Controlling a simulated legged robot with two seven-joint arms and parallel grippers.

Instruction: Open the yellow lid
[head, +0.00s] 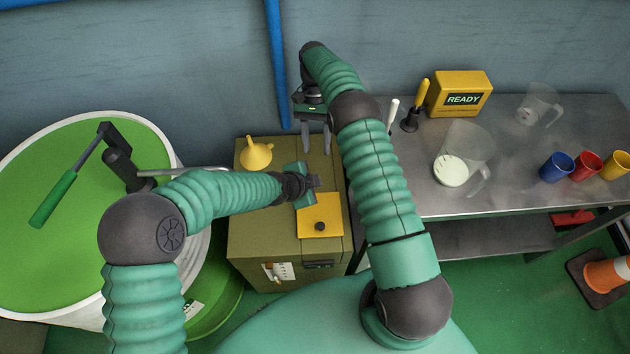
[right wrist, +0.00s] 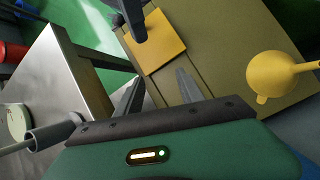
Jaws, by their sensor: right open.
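The yellow lid (head: 320,208) is a flat square plate with a black knob (head: 320,226), lying flat on top of the olive cabinet (head: 262,225). It also shows in the right wrist view (right wrist: 163,52), beyond my right fingers. My right gripper (head: 316,138) is open and empty, pointing down over the back of the cabinet, apart from the lid. Its two spread fingers show in the right wrist view (right wrist: 157,92). My left gripper (head: 312,182) is just behind the lid's back edge; I cannot tell whether it touches the lid or whether its jaws are open.
A yellow funnel (head: 256,154) stands on the cabinet's back left. A green-topped drum (head: 70,240) with a crank is at left. The metal bench (head: 420,200) at right holds jugs (head: 465,150), coloured cups (head: 557,167) and a yellow READY box (head: 460,93).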

